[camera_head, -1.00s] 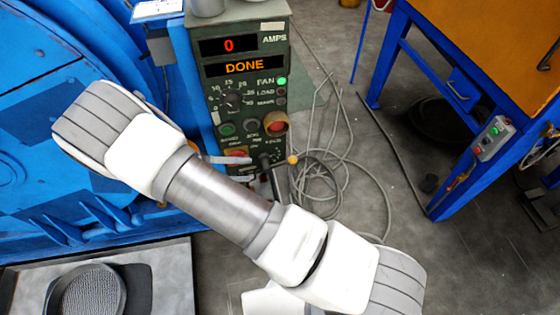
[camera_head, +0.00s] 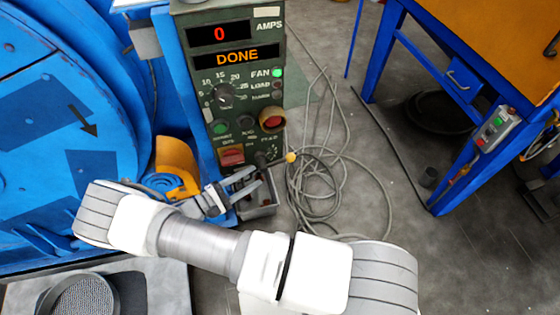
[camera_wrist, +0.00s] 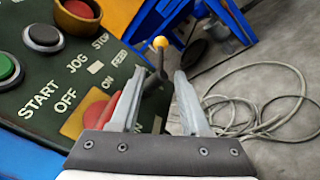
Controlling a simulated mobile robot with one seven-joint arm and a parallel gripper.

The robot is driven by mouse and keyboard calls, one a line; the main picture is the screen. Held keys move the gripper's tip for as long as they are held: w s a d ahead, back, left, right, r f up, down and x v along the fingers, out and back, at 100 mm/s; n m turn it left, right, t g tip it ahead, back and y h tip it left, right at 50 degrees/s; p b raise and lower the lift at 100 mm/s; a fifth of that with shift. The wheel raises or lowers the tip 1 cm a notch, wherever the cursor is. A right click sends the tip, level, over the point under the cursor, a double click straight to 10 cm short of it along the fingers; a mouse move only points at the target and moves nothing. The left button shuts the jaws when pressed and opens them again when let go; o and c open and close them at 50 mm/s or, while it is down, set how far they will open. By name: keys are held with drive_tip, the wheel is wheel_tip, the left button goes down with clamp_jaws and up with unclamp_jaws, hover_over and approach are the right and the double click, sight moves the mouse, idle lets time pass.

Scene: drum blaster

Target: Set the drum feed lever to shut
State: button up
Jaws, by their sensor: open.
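The feed lever is a dark rod with a yellow ball knob (camera_head: 291,157), sticking out to the right from the lower right of the green control panel (camera_head: 240,103). In the wrist view the knob (camera_wrist: 160,42) shows just beyond my fingertips, with the rod running down between them. My gripper (camera_head: 256,178) is open, its fingers pointing right, just below and left of the knob. In the wrist view my gripper (camera_wrist: 160,72) has a finger on each side of the rod. I cannot tell whether either touches it. The lever's end markings are partly hidden.
The display (camera_head: 237,57) reads DONE. Coiled cable (camera_head: 325,180) lies on the floor to the right. The blue drum machine (camera_head: 50,110) fills the left.

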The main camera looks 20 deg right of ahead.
sight(276, 164)
drive_tip(key=b+x, duration=0.1)
drive_tip(key=x, duration=0.9)
drive_tip(key=shift+w+d, duration=0.15)
drive_tip(key=shift+d, duration=0.25)
clamp_jaws()
idle(0.8)
